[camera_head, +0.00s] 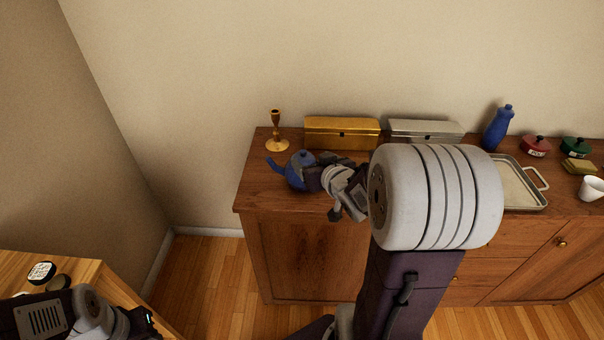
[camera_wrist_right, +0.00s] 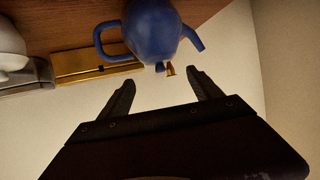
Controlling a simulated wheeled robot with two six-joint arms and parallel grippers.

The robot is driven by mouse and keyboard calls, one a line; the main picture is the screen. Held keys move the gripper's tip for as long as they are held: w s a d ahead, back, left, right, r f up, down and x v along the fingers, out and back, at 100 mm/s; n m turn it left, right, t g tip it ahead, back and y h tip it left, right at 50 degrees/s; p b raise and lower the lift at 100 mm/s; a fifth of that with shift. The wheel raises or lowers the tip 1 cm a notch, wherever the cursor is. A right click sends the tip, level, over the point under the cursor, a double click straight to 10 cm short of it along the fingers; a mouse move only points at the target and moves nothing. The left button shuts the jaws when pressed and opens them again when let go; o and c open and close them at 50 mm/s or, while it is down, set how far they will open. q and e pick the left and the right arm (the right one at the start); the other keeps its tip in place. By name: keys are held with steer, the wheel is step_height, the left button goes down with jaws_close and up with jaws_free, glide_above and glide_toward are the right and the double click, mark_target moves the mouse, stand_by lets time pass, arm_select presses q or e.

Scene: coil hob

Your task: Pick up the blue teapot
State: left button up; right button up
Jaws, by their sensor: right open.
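The blue teapot (camera_head: 297,174) stands near the left end of the wooden cabinet top, its spout towards the left. In the right wrist view, which looks upside down, the teapot (camera_wrist_right: 152,32) shows its spout at right and handle at left. My right gripper (camera_head: 313,172) is beside the teapot and partly covers its right side in the head view. In the wrist view its two fingers (camera_wrist_right: 160,78) are apart with nothing between them, and the teapot's lid side faces them. My left arm shows at the bottom left; its fingers are not visible.
A brass candlestick (camera_head: 276,133) stands just behind the teapot. A gold box (camera_head: 341,132) and a silver box (camera_head: 425,130) stand along the wall. A blue bottle (camera_head: 497,128), a tray (camera_head: 541,204), small pots (camera_head: 536,147) and a white cup (camera_head: 592,188) are farther right.

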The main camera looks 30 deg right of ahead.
mark_target(304, 154)
steer(key=shift+x, duration=1.1)
steer(key=x, duration=0.6)
arm_select(q)
steer(key=shift+d+r, duration=0.1)
steer(key=shift+r, duration=0.2)
arm_select(e)
steer(key=shift+r, duration=0.1)
